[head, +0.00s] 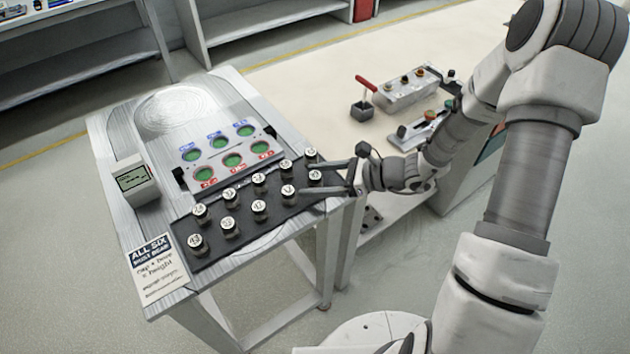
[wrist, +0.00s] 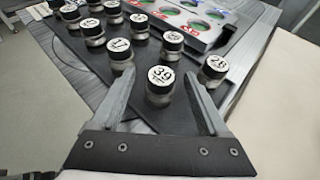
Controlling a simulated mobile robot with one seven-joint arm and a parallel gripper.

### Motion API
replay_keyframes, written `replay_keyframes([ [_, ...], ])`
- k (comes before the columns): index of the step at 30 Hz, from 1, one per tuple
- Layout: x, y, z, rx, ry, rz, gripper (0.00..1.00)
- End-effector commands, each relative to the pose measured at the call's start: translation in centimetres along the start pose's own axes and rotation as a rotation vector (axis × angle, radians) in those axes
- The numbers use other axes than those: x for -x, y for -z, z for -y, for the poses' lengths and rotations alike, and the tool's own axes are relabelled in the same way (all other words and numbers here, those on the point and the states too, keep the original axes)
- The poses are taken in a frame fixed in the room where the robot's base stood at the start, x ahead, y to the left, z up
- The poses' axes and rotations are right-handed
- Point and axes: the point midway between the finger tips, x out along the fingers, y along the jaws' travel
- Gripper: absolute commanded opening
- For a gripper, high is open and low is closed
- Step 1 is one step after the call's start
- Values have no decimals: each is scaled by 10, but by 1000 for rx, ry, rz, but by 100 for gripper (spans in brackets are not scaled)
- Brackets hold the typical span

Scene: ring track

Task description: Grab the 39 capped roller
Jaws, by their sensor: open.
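The 39 roller (wrist: 160,86) has a black-sided cap with a white top printed 39 over a pale metal body. It stands upright on the dark mat, nearest my gripper in the wrist view. In the head view it is the roller at the mat's right end (head: 315,177). My gripper (wrist: 159,78) is open, with one finger on each side of this roller and visible gaps to both. In the head view my gripper (head: 304,180) reaches in from the right, low over the mat. The roller's base is partly hidden.
The 26 roller (wrist: 215,66) stands close beyond the right finger, and the 17 roller (wrist: 120,49) is near the left fingertip. Several more capped rollers fill the mat (head: 225,252). A panel with green round wells (head: 232,160) lies behind. A small display box (head: 135,181) stands left.

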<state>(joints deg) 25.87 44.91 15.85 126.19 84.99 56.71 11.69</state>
Motion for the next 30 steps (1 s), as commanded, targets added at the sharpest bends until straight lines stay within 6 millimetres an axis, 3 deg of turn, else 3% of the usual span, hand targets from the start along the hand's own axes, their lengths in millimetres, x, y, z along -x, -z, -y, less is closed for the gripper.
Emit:
replay_keyframes([
  [6, -1, 0, 0, 0, 1, 0, 78],
  [19, 0, 0, 0, 0, 1, 0, 0],
  [30, 0, -1, 0, 1, 1, 0, 0],
])
